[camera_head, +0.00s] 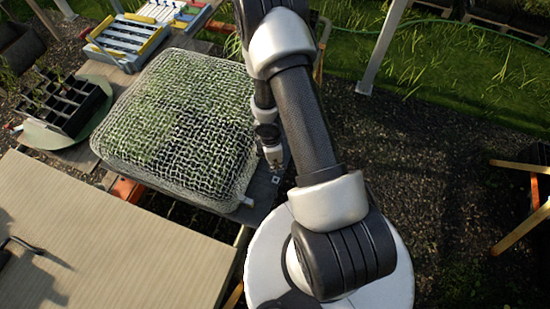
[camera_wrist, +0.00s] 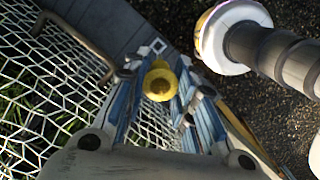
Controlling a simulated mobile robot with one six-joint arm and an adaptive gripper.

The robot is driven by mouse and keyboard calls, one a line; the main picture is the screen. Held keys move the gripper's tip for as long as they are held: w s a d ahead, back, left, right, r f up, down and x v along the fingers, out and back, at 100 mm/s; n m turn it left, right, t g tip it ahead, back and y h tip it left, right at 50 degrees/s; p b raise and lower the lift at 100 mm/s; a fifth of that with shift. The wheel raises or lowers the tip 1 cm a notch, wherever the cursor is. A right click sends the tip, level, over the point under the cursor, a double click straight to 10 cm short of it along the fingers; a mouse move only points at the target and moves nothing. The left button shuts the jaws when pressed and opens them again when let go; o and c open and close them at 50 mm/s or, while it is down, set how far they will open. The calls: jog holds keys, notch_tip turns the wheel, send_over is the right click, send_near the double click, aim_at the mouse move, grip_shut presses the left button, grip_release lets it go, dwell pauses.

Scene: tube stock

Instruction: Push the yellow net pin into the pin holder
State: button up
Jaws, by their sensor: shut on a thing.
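The yellow net pin (camera_wrist: 160,82) shows in the wrist view with its round head toward the camera. My gripper (camera_wrist: 158,90) has its blue-edged fingers on either side of the pin and is shut on it. A small pale square with a dark centre (camera_wrist: 158,46) lies on the grey surface just beyond the fingertips; it may be the pin holder, but I cannot tell. In the head view my gripper (camera_head: 272,160) is small, beside the right edge of the netted frame (camera_head: 175,125). The pin's lower end is hidden.
Netting (camera_wrist: 40,85) and a bent dark bar (camera_wrist: 75,40) lie left of my fingers. A tan board (camera_head: 100,240) is at the lower left. A black cell tray (camera_head: 65,105) and a blue-white rack (camera_head: 125,40) stand behind. Gravel lies to the right.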

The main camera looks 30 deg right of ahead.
jog(key=shift+f+b, duration=2.55)
jog(key=shift+f, duration=0.4)
jog(key=shift+r+b, duration=0.15)
jog(key=shift+b, duration=0.5)
jog(key=shift+f+b, duration=0.25)
jog(key=shift+b, duration=0.5)
notch_tip(320, 180, down, 6)
jog(key=b, duration=0.6)
dwell(2.8)
